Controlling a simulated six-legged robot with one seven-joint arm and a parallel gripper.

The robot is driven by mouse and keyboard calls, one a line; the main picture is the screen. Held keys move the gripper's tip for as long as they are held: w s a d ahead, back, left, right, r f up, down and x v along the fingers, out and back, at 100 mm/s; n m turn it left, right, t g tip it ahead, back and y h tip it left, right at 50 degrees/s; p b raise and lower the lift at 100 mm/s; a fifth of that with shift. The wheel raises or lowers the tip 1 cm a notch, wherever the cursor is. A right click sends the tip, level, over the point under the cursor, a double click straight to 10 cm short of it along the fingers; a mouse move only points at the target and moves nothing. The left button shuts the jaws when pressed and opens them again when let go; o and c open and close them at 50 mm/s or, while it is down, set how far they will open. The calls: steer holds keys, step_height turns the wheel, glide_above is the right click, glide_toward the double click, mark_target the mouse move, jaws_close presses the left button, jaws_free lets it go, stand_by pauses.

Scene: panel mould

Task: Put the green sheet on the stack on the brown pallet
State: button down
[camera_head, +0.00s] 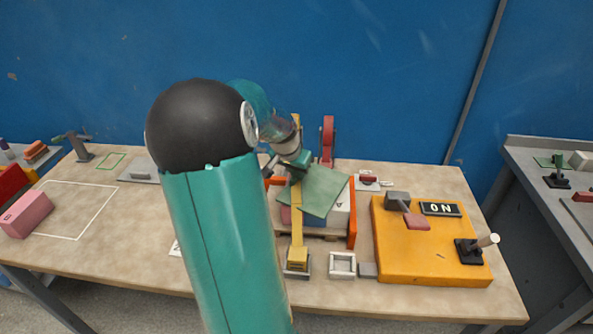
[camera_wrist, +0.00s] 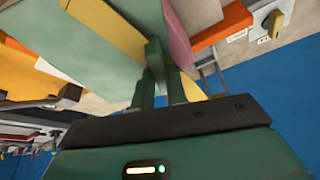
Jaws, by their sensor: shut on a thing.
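The green sheet (camera_head: 325,192) hangs over the stack in the head view, turned askew to it. The sheet fills the upper left of the wrist view (camera_wrist: 95,55). My gripper (camera_head: 297,168) is shut on the sheet's edge, with its fingers (camera_wrist: 160,85) in the wrist view. Under the sheet is the stack (camera_head: 340,217), with white and pinkish sides; its top is mostly hidden. The brown pallet (camera_head: 325,235) shows only as a strip below the stack. I cannot tell whether the sheet touches the stack.
An orange upright frame (camera_head: 352,228) stands right of the stack. A yellow bar (camera_head: 297,225) runs in front of it. A red clamp-like post (camera_head: 327,140) stands behind. An orange-yellow panel board (camera_head: 425,260) lies to the right, and a small white tray (camera_head: 342,265) in front.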

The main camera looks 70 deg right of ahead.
steer(key=shift+f, duration=0.25)
steer(key=c, duration=1.3)
jaws_free()
steer(key=shift+c, duration=0.2)
